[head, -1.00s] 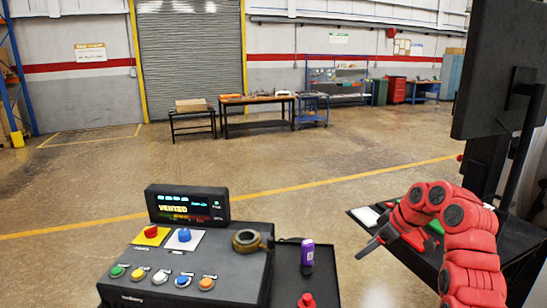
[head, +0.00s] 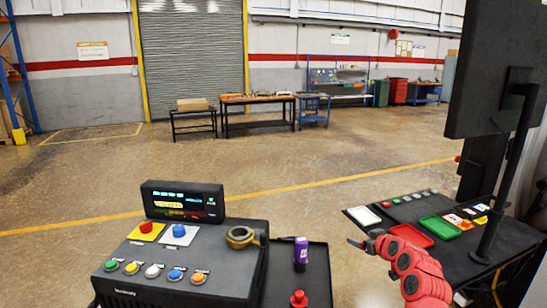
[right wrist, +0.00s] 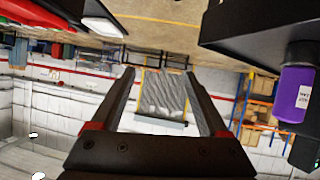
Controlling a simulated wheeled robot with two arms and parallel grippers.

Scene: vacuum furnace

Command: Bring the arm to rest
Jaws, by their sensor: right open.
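My right arm is red and comes in from the lower right in the head view. Its gripper (head: 357,243) is in the gap between the control box and the right-hand table, above the floor. In the right wrist view the two fingers (right wrist: 160,73) stand wide apart with nothing between them. The picture there is upside down, with the roller door seen between the fingers. My left arm and gripper are not in view.
The control box (head: 180,290) with buttons and a display (head: 183,201) stands at left. A purple bottle (head: 301,254) and a red knob (head: 298,299) are beside it. The right table (head: 440,260) carries red (head: 411,235) and green (head: 440,228) trays and a monitor (head: 495,70). Open floor lies beyond.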

